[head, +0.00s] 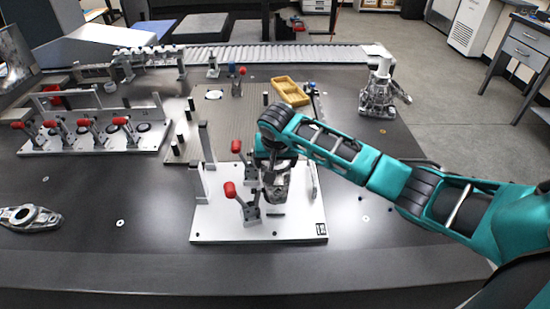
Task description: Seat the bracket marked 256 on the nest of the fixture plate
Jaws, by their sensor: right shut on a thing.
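The fixture plate (215,225) is a white plate near the front middle of the dark table. It carries upright posts and toggle clamps with red handles (230,190). My right gripper (276,168) points down over the plate's right half and is shut on a grey metal part (276,190), seemingly the bracket. The gripper and wrist hide much of it, and no number is legible on it. The nest is hidden beneath it, so I cannot tell whether the part touches it. My left gripper is not in view.
Another clamp fixture (90,143) with red handles stands at the left. A loose metal part (30,217) lies at the left edge. A yellow tray (290,91) sits behind my arm, and a metal casting (378,95) stands at the back right. The front table strip is clear.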

